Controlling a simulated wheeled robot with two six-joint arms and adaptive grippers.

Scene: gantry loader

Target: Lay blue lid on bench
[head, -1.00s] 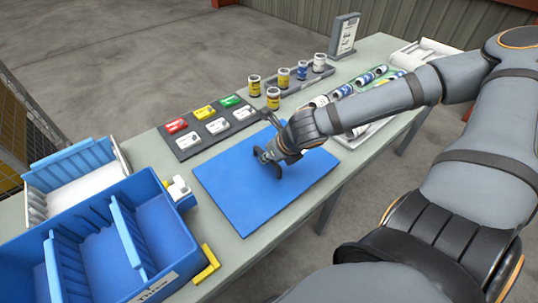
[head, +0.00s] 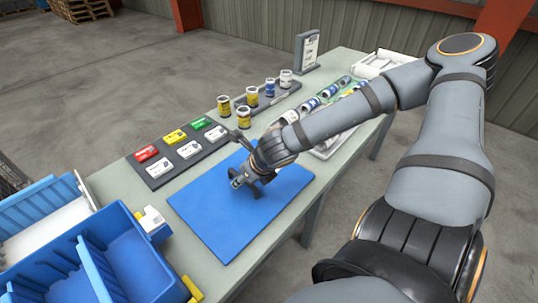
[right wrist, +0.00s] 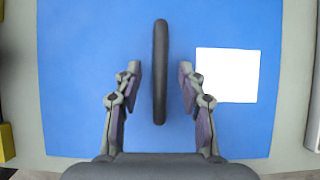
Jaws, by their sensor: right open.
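The blue lid (head: 215,220) is a flat square panel. It lies on the grey-green bench (head: 120,185), in front of the dark tray of boxes. In the right wrist view the lid (right wrist: 75,100) fills most of the picture. Its black bar handle (right wrist: 160,70) stands between the fingers, and a white square (right wrist: 227,75) is on its surface. My right gripper (head: 245,184) is over the middle of the lid. Its fingers (right wrist: 160,85) are open, one on each side of the handle, with gaps between. In the head view the gripper partly hides the handle. My left gripper is not in view.
Blue bins (head: 130,260) stand at the lower left, near the lid. Behind the lid are a dark tray (head: 160,173) of coloured boxes and several jars (head: 244,117). A tray of cylinders (head: 322,150) lies to the right. A sign (head: 306,50) stands at the back.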

